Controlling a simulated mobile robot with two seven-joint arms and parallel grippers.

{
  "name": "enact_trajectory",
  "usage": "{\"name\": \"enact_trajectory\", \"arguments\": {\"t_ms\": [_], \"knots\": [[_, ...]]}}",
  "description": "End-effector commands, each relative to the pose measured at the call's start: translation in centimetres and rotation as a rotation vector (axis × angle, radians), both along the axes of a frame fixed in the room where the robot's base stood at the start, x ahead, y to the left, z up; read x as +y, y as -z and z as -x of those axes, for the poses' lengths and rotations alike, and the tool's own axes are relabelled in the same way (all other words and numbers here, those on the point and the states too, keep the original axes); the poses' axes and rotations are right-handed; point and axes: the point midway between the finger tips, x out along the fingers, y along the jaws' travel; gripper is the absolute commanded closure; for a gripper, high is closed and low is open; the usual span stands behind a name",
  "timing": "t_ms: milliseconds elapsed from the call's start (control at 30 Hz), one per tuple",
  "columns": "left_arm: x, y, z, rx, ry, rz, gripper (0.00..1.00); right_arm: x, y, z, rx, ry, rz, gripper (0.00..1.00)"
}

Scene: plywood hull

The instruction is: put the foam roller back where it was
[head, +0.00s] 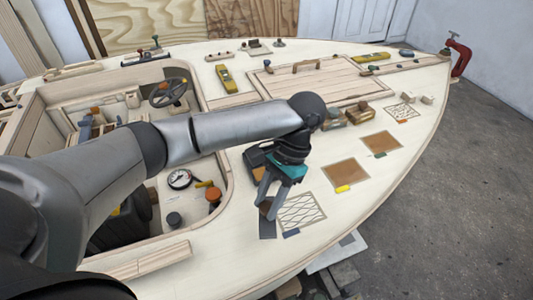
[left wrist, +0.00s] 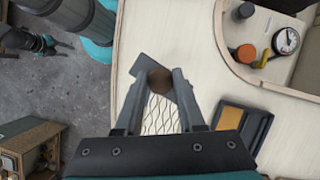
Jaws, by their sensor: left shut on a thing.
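My left gripper (head: 266,203) is shut on a small brown, rounded thing that I take to be the foam roller (left wrist: 160,79). It sits between the fingertips, seen nearly end-on in the left wrist view; the fingers hide part of it in the head view. A flat dark grey patch (head: 267,229) lies on the pale deck just below the fingertips, beside a white lattice-patterned square (head: 300,211). I cannot tell whether the roller touches the patch.
A black and tan box (head: 257,164) lies on the deck behind the gripper. The open cockpit holds a gauge (head: 179,179), an orange-topped jar (head: 213,195) and a dark-lidded jar (head: 174,219). Brown squares (head: 345,173) lie to the right. The curved hull edge is close in front.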

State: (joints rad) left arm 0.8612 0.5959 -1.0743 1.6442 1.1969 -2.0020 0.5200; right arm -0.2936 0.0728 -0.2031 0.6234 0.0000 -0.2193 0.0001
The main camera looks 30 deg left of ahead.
Motion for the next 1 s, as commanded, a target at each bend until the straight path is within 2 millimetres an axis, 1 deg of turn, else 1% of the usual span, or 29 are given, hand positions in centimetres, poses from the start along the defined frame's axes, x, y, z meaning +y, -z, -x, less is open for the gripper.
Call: {"name": "enact_trajectory", "arguments": {"t_ms": [33,400,700,867,1000], "knots": [[0.1,-0.5,-0.9,-0.005,0.071,-0.003,1.00,-0.2,0.0,0.0,0.000,0.000,0.003,0.50],[1.7,-2.8,-5.8,0.003,0.616,-0.007,1.00,-0.8,0.0,0.8,0.012,0.004,0.010,0.50],[3.1,-4.9,-9.1,0.006,1.024,-0.011,1.00,-0.8,-0.1,0.9,0.014,0.003,0.012,0.50],[3.8,-6.0,-10.6,0.006,1.223,-0.012,1.00,-0.8,-0.1,0.9,0.014,0.002,0.011,0.50],[4.6,-7.3,-12.2,0.004,1.408,-0.020,1.00,-0.8,-0.1,0.8,0.014,0.001,0.011,0.50]]}}
